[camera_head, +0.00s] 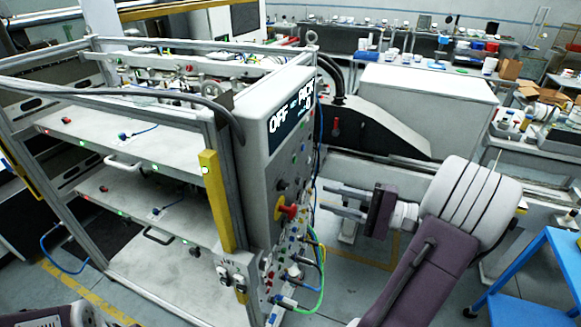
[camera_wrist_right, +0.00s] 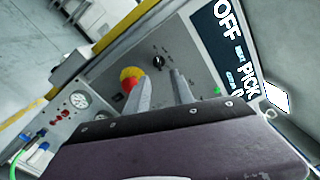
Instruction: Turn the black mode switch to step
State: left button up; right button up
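The black mode switch (camera_wrist_right: 158,62) is a small round knob with a light mark on the grey control panel (camera_wrist_right: 190,85). In the head view a dark knob (camera_head: 282,185), which looks like the same switch, sits above the red and yellow emergency stop (camera_head: 287,209). My right gripper (camera_head: 323,197) is to the right of the panel, its fingers pointing at it. In the right wrist view its two fingers (camera_wrist_right: 160,79) are apart and empty, with the switch showing just beyond and between their tips. Contact is not visible.
A dark display (camera_head: 291,111) reading "OFF" and "PICK" is at the panel's top. Gauges (camera_wrist_right: 78,100) and cables (camera_head: 318,265) are lower down. A yellow post (camera_head: 216,200) edges the panel.

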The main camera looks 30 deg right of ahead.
aim_at(288, 187)
jog(key=p+x, duration=0.2)
jog(key=x, duration=0.6)
jog(key=shift+w+a, duration=0.2)
jog(key=shift+w+a+f+p, duration=0.2)
jog(key=shift+w+p, duration=0.1)
jog(key=shift+w, duration=0.05)
jog(key=shift+d, duration=0.1)
jog(key=shift+s, duration=0.1)
grip_shut()
